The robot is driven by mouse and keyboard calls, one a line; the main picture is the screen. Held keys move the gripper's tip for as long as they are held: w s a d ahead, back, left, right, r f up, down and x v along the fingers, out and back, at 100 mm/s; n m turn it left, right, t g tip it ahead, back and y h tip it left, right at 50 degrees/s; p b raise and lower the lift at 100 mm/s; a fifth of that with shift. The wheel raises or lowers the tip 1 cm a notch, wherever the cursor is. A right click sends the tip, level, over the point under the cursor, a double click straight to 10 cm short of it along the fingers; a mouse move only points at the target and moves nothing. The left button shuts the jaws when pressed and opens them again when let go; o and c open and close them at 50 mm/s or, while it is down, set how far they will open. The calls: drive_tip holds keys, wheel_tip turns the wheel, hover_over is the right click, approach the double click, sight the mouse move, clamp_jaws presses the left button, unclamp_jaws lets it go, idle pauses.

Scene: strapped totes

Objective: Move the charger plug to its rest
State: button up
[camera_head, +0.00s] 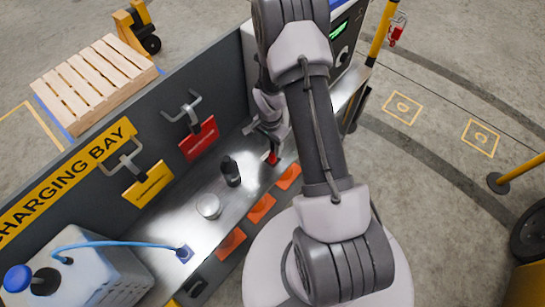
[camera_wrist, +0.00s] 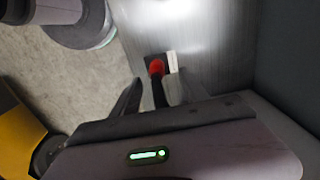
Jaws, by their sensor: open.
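A red and black piece (camera_head: 273,158), which looks like the charger plug, is on the metal shelf below my gripper (camera_head: 266,134). In the wrist view its red end (camera_wrist: 157,68) lies beside a small dark and pale block, and its black part runs back between my fingers (camera_wrist: 155,92). My gripper is open, with a finger on each side of the black part; I cannot tell whether they touch it. Two grey forked brackets are on the panel, one above a red sign (camera_head: 199,139) and one above a yellow sign (camera_head: 147,186). Which one is the plug's rest is unclear.
The metal shelf (camera_head: 175,226) holds a black cylinder (camera_head: 231,171), a round silver piece (camera_head: 208,206) and a white jug (camera_head: 95,275) with a blue hose. Orange pads (camera_head: 262,208) line its front. The grey back panel (camera_head: 213,91) stands behind. A pallet (camera_head: 95,82) lies beyond.

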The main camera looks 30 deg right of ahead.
sight(272, 152)
drive_tip(key=f+b, duration=0.1)
drive_tip(key=f, duration=0.2)
drive_tip(key=f+b, duration=0.1)
drive_tip(key=f, duration=0.1)
drive_tip(key=shift+s+d+f+b, duration=0.15)
drive_tip(key=shift+s+b, duration=0.15)
clamp_jaws()
